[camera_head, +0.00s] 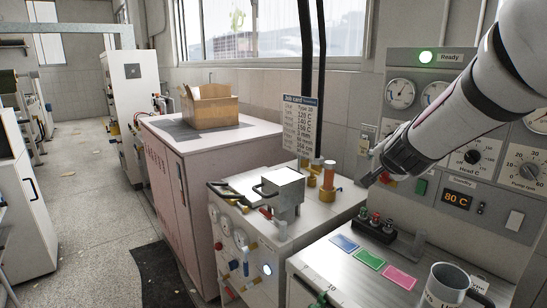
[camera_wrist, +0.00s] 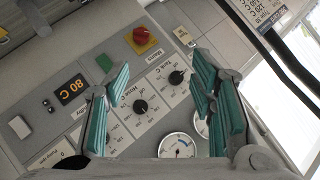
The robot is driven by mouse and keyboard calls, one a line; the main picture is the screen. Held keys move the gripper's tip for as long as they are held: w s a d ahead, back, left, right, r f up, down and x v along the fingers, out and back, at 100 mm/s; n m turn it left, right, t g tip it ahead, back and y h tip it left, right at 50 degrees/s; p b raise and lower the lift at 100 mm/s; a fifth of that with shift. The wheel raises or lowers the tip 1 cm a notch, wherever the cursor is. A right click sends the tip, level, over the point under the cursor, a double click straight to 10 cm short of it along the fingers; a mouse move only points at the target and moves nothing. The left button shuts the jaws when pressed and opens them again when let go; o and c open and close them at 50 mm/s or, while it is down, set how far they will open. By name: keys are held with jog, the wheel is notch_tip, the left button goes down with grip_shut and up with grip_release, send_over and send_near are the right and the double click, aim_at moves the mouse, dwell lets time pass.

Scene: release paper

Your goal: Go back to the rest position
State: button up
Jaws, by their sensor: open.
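My gripper (camera_head: 368,179) is at the end of my white and black arm, which reaches in from the upper right in the head view. It is in front of the grey control panel (camera_head: 432,58). In the wrist view my gripper (camera_wrist: 160,88) shows two teal-padded fingers spread wide apart with nothing between them. Beyond the fingers are the panel's black knobs, a red knob (camera_wrist: 143,35) on a yellow plate, a green button (camera_wrist: 104,62) and a display (camera_wrist: 72,90) reading 80 C. The fingers appear apart from the panel, though the exact gap is unclear.
A bench with a metal press-like device (camera_head: 284,190) stands at centre. A job card (camera_head: 299,125) hangs behind it. A mug (camera_head: 445,287) and blue, green and pink cards (camera_head: 370,259) lie on the front right worktop. A cardboard box (camera_head: 209,108) sits on a cabinet. The left floor is mostly clear.

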jog(key=s+a+r+n+g+y, duration=0.2)
jog(key=s+a+n+y, duration=0.4)
jog(key=s, duration=0.5)
jog(key=s+a+f+n+g+h, duration=0.1)
jog(key=s+f+n+g, duration=0.1)
jog(key=s, duration=1.1)
jog(key=s+a+f+n+g+h, duration=0.1)
jog(key=s+f+n+g, duration=0.2)
jog(key=s, duration=1)
jog(key=shift+a+f+n+h, duration=0.25)
jog(key=shift+f+n+h, duration=0.1)
jog(key=shift+n, duration=0.35)
jog(key=shift+s, duration=0.1)
